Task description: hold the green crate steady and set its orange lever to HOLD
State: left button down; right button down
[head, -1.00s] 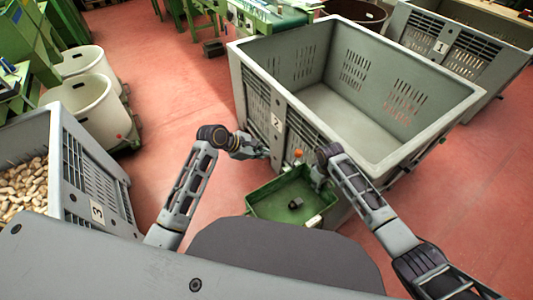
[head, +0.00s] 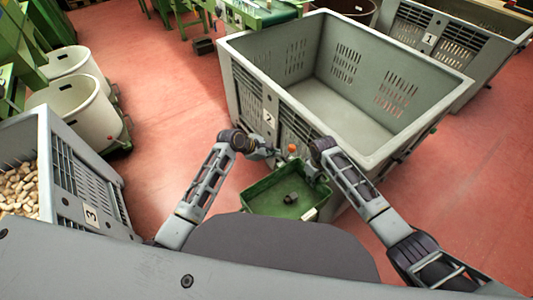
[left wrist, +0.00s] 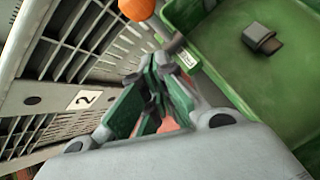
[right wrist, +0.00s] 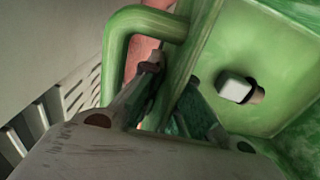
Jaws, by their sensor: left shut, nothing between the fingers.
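The green crate (head: 250,200) is a small open tray at the front of the large grey bin. Its orange lever knob (head: 292,149) stands at the crate's back edge; it also shows at the top of the left wrist view (left wrist: 137,8). A small pale label (left wrist: 188,60) is on the crate near the lever; its text is unreadable, so the lever's setting cannot be told. My left gripper (head: 277,153) is shut and empty, just left of the knob. My right gripper (head: 314,177) is closed on the crate's right side, by its green handle (right wrist: 145,22).
A small dark block (head: 290,198) lies inside the crate. The large grey bin (head: 350,130) marked 2 stands close behind. A grey bin (head: 75,190) marked 3 with corks is at left, near white tubs (head: 85,110). Red floor is open between them.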

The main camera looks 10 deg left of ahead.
aim_at(292, 148)
pick_arm(q)
jog(key=shift+w+d+r, duration=0.15)
jog(key=shift+d+r, duration=0.2)
jog(key=shift+d, duration=0.25)
jog(key=shift+w+d+r, duration=0.1)
jog(key=shift+d+r, duration=0.2)
jog(key=shift+d, duration=0.3)
jog(key=shift+d, duration=0.15)
jog(key=shift+w+d+r, duration=0.35)
jog(key=shift+w+d, duration=0.1)
jog(key=shift+d, duration=0.2)
pick_arm(e)
jog(key=shift+a, duration=0.15)
pick_arm(q)
jog(key=shift+s+a, duration=0.1)
jog(key=shift+s, duration=0.05)
pick_arm(e)
jog(key=shift+s, duration=0.1)
pick_arm(q)
jog(key=shift+s+a+f, duration=0.35)
jog(key=shift+s+a, duration=0.05)
jog(key=shift+a, duration=0.05)
